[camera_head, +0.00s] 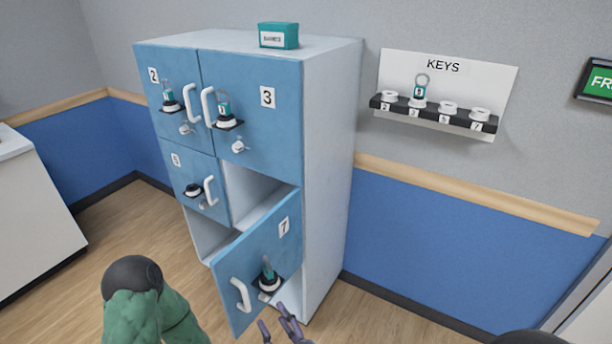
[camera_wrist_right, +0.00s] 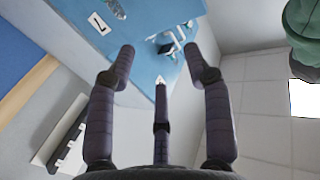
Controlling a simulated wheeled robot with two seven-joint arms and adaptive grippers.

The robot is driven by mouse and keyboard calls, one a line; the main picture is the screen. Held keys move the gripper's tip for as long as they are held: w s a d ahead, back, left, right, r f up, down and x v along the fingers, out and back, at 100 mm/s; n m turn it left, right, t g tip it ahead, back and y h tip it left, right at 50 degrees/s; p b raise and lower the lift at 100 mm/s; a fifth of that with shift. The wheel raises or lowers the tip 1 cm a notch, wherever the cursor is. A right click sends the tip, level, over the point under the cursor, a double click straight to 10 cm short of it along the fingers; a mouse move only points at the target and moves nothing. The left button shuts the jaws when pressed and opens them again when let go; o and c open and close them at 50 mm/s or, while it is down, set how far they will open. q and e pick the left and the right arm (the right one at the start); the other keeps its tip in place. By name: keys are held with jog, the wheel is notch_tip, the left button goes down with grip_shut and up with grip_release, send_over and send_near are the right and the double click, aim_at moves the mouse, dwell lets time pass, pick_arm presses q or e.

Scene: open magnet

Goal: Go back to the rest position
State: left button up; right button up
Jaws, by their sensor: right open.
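My right gripper (camera_head: 283,328) is at the bottom edge of the head view, just below the swung-out door 7 (camera_head: 262,240) of the blue locker (camera_head: 330,150). Its fingers are spread and empty in the right wrist view (camera_wrist_right: 159,58), with a blue door (camera_wrist_right: 75,60) beyond them. Contact with the door cannot be told. My left arm (camera_head: 150,305) shows as a green sleeve at the lower left; its gripper is outside the frame.
Doors 2 (camera_head: 165,75) and 3 (camera_head: 255,110) are shut, with handles sticking out. A KEYS rack (camera_head: 430,112) hangs on the right wall. A teal box (camera_head: 278,36) sits on the locker. A white cabinet (camera_head: 35,210) stands left; floor between is clear.

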jog(key=w+d+f+m+g+h+p, duration=0.1)
jog(key=w+d+f+m+g+h, duration=0.2)
jog(key=f, duration=0.6)
jog(key=d+f+m+g+h, duration=0.1)
jog(key=d+f+g+h, duration=0.15)
jog(key=d+f, duration=0.4)
pick_arm(q)
jog(key=shift+w+a+r+p, duration=0.15)
jog(key=shift+r+p, duration=0.25)
jog(key=shift+r, duration=0.2)
jog(key=shift+w+r+p, duration=0.15)
jog(key=shift+r+p, duration=0.2)
jog(key=shift+r, duration=0.2)
pick_arm(e)
jog(key=s+d+f+m+g, duration=0.2)
jog(key=s+d+f+g, duration=0.1)
jog(key=s+f, duration=0.3)
jog(key=s+d+f+m+g, duration=0.2)
jog(key=s+f+g, duration=0.4)
jog(key=f, duration=0.5)
jog(key=shift+d+f+m, duration=0.15)
jog(key=shift+d+m, duration=0.25)
jog(key=shift+d, duration=0.05)
pick_arm(q)
jog(key=shift+a, duration=0.1)
pick_arm(e)
jog(key=shift+a, duration=0.1)
